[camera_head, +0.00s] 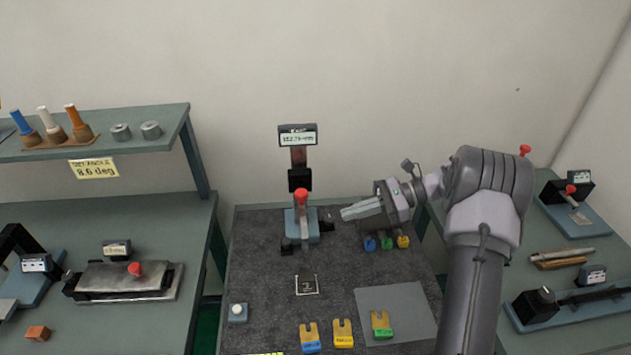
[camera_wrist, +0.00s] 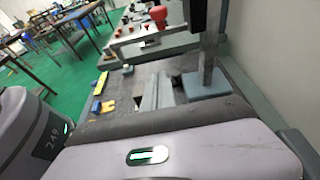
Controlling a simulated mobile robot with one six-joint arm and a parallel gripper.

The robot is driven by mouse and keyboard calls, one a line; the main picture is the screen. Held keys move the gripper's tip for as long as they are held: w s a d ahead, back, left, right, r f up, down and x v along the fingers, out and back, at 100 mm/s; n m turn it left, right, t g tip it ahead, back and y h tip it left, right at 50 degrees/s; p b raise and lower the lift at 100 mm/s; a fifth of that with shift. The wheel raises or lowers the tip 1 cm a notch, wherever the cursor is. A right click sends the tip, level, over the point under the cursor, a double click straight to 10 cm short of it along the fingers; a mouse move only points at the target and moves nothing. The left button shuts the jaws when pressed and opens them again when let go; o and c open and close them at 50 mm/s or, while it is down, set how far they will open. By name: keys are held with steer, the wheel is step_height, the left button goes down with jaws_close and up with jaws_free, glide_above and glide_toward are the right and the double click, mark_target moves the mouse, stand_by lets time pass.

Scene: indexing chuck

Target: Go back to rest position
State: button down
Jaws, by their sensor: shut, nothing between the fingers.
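My gripper (camera_head: 362,209) is shut and empty in the head view. It hangs above the middle table, pointing left toward the gauge stand (camera_head: 300,222) with its red knob and lit display. My arm comes in from the lower right. In the wrist view the shut fingers (camera_wrist: 155,92) show ahead, and the stand's base (camera_wrist: 207,84) is just to their right. The fingers look apart from the stand, though the exact gap cannot be told.
The dark table (camera_head: 262,275) holds a white button box (camera_head: 238,312), a marked square (camera_head: 306,284), and a grey mat (camera_head: 400,300). Several coloured forked blocks lie near its front and back. Side benches carry a clamp plate (camera_head: 115,280) and a blue fixture (camera_head: 580,308).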

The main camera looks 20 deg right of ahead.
steer(key=s+a+r+n+g+h+b, duration=0.25)
steer(key=s+a+r+n+h, duration=0.4)
steer(key=s+a+r, duration=0.4)
steer(key=s+a+n+t+h+b, duration=0.1)
steer(key=s+n, duration=0.3)
steer(key=s, duration=0.4)
steer(key=s+a+f+n+t+h+b, duration=0.1)
steer(key=s+a+n+t+h, duration=0.3)
steer(key=s, duration=0.4)
steer(key=shift+a+n+b, duration=0.15)
steer(key=shift+n+b, duration=0.5)
steer(key=shift+b, duration=0.1)
